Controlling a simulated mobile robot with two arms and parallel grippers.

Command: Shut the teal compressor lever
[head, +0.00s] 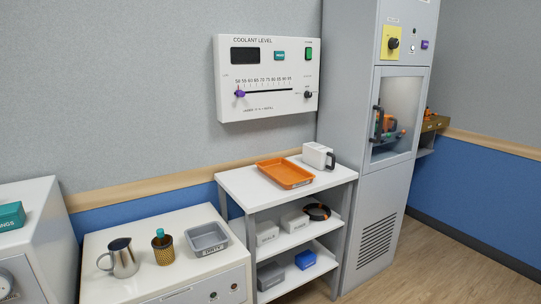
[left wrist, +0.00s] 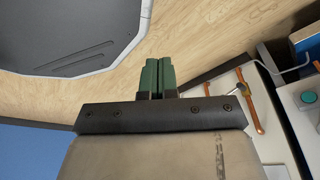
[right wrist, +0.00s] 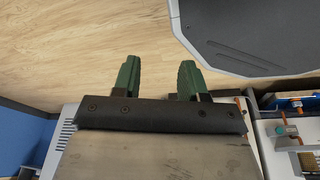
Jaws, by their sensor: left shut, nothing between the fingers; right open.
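I cannot make out a teal compressor lever in any view. In the head view, the white coolant level panel (head: 268,105) on the wall carries a small teal button (head: 279,56), a green rocker switch (head: 309,54), a black knob (head: 308,95) and a purple slider knob (head: 240,93) at the scale's left end. My left gripper (left wrist: 157,75) is shut and empty above the wood floor in the left wrist view. My right gripper (right wrist: 159,78) is open and empty above the floor in the right wrist view. Neither gripper shows in the head view.
A tall grey cabinet (head: 380,210) with a windowed door stands right of a white shelf unit (head: 340,175) bearing an orange tray (head: 285,174). A white counter (head: 200,265) holds a metal pitcher (head: 122,258) and a grey bin (head: 207,237). Floor (head: 430,270) is clear at right.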

